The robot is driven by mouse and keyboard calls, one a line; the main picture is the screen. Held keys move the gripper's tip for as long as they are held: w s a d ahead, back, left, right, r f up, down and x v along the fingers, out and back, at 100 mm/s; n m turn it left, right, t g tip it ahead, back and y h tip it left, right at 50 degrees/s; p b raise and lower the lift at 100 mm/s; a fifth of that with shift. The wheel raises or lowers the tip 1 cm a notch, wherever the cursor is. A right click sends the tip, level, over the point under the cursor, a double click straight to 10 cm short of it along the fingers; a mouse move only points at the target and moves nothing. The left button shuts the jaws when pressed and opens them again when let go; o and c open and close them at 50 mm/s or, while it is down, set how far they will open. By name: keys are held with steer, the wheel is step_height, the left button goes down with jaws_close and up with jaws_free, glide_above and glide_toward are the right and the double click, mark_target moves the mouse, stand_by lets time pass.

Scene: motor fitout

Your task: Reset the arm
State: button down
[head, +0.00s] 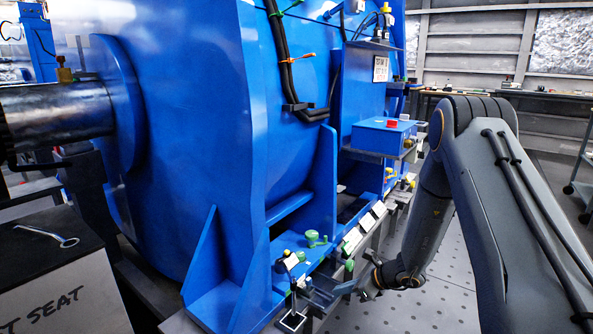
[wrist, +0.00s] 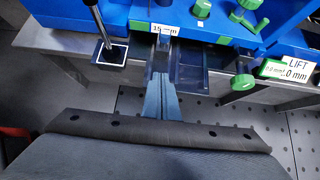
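My arm reaches down on the right in the head view, with my gripper (head: 350,287) low beside the foot of the big blue motor (head: 210,130). In the wrist view my gripper (wrist: 162,78) points at the motor's base edge. Its two fingers lie side by side with no clear gap and look shut. I see no object clearly held between them. A dark metal slot or tray (wrist: 190,77) lies just beyond the fingertips, under a "15 mm" label (wrist: 163,29). I cannot tell whether the fingertips touch it.
Green knobs (head: 313,238) and a lever in a square black socket (wrist: 111,53) stand close by. A "LIFT 0 mm" label (wrist: 297,69) is to the right. A wrench (head: 48,235) lies on a box at left. Perforated floor (head: 445,290) is open beside my arm.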

steer(key=s+a+r+n+g, duration=0.3)
steer(key=s+a+r+n, duration=0.35)
steer(key=a+r, duration=0.35)
steer(key=s+a+r+n+g+h, duration=0.2)
steer(key=s+r+n, duration=0.6)
steer(key=s, duration=0.4)
steer(key=s+a+r+n+g+h, duration=0.1)
steer(key=s+r+n+g+h, duration=0.1)
steer(key=s+r+n, duration=0.8)
steer(key=s+d+r+n+t+h, duration=0.1)
steer(key=s+d+n+h, duration=0.3)
steer(key=s, duration=0.6)
steer(key=d+r+m+p, duration=0.3)
steer(key=d+r+p, duration=1)
steer(key=p, duration=0.9)
step_height(320, 180, up, 2)
steer(key=shift+s+d+r, duration=0.1)
steer(key=shift+s+d, duration=0.2)
steer(key=shift+d, duration=0.1)
